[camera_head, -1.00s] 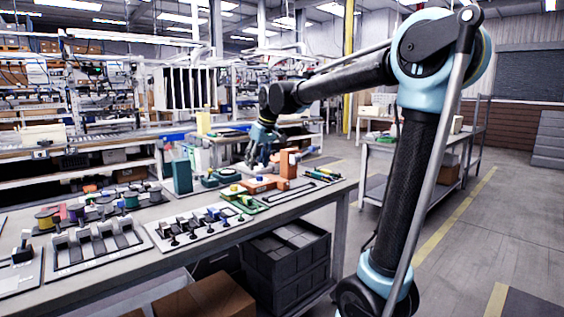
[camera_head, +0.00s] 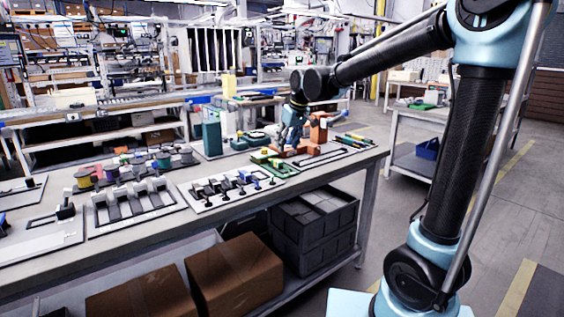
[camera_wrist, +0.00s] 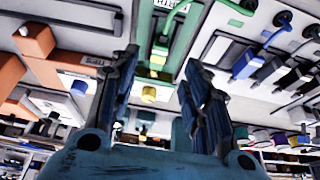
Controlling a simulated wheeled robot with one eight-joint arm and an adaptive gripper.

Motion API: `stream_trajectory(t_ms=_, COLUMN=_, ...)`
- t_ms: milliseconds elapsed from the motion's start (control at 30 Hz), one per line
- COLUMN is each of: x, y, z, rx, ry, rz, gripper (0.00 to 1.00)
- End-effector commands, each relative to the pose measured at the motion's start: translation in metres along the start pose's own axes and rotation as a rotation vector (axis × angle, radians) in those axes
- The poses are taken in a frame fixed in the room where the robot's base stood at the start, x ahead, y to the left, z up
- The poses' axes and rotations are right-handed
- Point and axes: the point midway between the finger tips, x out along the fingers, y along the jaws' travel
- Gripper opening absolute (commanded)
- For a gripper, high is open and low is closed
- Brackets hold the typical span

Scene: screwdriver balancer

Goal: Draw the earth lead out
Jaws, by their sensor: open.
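My gripper (camera_head: 287,150) is low over the bench, between the green fixture (camera_head: 272,163) and the orange fixture (camera_head: 318,132). In the wrist view my gripper (camera_wrist: 160,75) is open, with empty space between its fingers. The green fixture (camera_wrist: 172,42) shows beyond the fingertips, with a green handle-like part on it. A yellow knob (camera_wrist: 148,94) shows between the fingers, apart from both. I cannot tell for sure which part is the earth lead. The arm and fingers hide part of the fixtures in the head view.
A white panel (camera_head: 206,205) with blue and black plugs lies left of the green fixture. A dark green box (camera_head: 212,137) stands behind. Coloured spools (camera_head: 84,180) and a panel of grey levers (camera_head: 96,226) are farther left. Black crates (camera_head: 318,225) sit below the bench.

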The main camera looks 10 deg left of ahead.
Motion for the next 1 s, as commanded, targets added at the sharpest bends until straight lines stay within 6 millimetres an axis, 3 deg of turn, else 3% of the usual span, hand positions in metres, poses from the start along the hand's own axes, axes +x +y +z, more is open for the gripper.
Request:
stream_trajectory(t_ms=500, x=0.078, y=-0.001, z=-0.001, rx=-0.001, ry=0.0, rz=0.0, gripper=0.43)
stream_trajectory(t_ms=700, x=0.091, y=-0.001, z=0.0, rx=-0.001, ry=0.0, rz=0.0, gripper=0.43)
stream_trajectory(t_ms=1000, x=0.094, y=-0.001, z=0.0, rx=-0.001, ry=0.0, rz=0.0, gripper=0.43)
